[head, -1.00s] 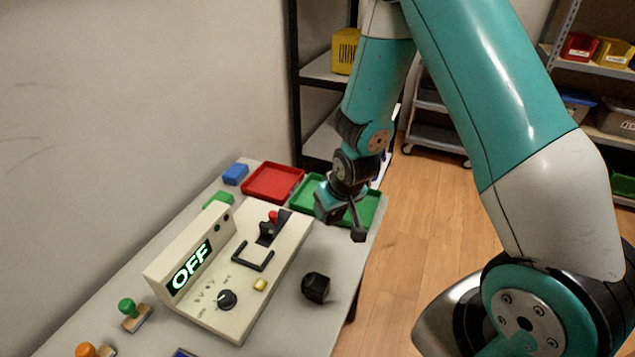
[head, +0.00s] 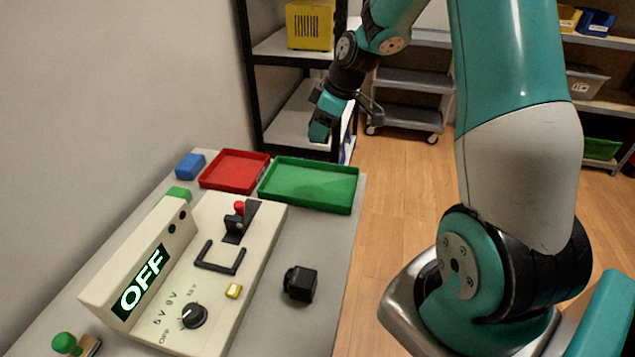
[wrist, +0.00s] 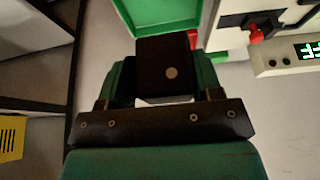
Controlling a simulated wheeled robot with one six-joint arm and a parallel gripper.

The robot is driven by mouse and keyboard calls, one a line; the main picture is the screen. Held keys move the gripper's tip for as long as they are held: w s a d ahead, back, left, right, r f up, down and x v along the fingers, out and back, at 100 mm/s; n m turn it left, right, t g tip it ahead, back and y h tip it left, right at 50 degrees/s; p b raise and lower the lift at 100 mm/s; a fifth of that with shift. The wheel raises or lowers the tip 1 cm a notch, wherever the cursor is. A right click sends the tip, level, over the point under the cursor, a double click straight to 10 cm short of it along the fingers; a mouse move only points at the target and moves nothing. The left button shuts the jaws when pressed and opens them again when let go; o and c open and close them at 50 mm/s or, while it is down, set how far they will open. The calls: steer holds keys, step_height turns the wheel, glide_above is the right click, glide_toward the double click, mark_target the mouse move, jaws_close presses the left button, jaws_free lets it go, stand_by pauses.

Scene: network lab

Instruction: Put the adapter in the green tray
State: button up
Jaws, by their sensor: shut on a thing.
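My gripper (head: 320,122) is raised above and behind the far edge of the green tray (head: 310,184). In the wrist view the gripper (wrist: 163,95) is shut on a black box-shaped adapter (wrist: 160,55) with a pale round spot. In the head view the adapter is hard to make out between the teal fingers. The green tray looks empty and lies at the table's far right corner. Part of it shows beyond the adapter in the wrist view (wrist: 128,16).
A red tray (head: 233,170) sits left of the green one, with a blue block (head: 189,166) beside it. A cream console (head: 215,232) reading OFF fills the table's middle. Another black block (head: 300,284) stands to its right. A dark shelf (head: 285,95) rises behind the table.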

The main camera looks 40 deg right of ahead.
mark_target(315, 187)
step_height(315, 187, down, 15)
steer(key=shift+f, duration=0.1)
stand_by(0.3)
steer(key=shift+f, duration=0.1)
steer(key=o, duration=1)
